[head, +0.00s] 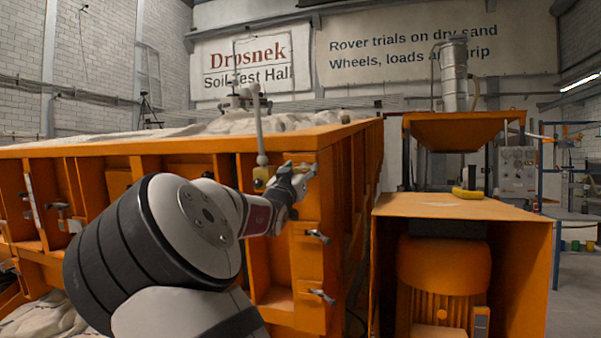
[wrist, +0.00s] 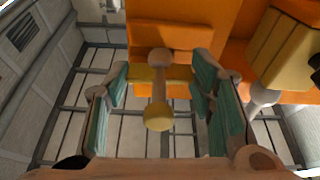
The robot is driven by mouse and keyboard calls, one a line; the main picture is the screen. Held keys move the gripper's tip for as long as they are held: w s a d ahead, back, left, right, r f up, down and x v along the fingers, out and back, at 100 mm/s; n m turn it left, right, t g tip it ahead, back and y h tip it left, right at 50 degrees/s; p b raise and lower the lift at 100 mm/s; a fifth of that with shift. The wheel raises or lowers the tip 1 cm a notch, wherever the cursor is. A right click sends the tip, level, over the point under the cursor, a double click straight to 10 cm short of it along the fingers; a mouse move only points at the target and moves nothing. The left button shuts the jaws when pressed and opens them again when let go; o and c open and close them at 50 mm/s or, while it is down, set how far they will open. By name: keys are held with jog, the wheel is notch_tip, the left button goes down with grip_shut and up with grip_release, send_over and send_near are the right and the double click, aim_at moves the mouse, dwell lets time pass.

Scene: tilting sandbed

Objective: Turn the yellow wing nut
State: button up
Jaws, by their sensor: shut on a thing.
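The yellow wing nut (wrist: 158,118) is in the middle of the wrist view, with a yellow crosspiece and a rounded yellow end, in front of an orange wall. My gripper (wrist: 168,95) has its teal finger pads on either side of it and is shut on it. In the head view my gripper (head: 299,173) is at the upper front corner of the orange sandbed (head: 230,144). The wing nut cannot be made out there behind the fingers.
A yellow block (wrist: 285,65) with a pale rod stands close on the right in the wrist view; this block (head: 262,178) is left of my gripper in the head view. Grey clamp handles (head: 318,236) sit below. An orange cabinet (head: 455,208) stands to the right, beyond a gap.

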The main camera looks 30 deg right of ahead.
jog(key=shift+f, duration=0.15)
jog(key=o, duration=1.2)
jog(key=shift+c, duration=0.2)
jog(key=shift+a, duration=0.1)
jog(key=v, duration=1.1)
jog(key=shift+s+a, duration=0.25)
jog(key=shift+s, duration=0.05)
jog(key=shift+f, duration=0.15)
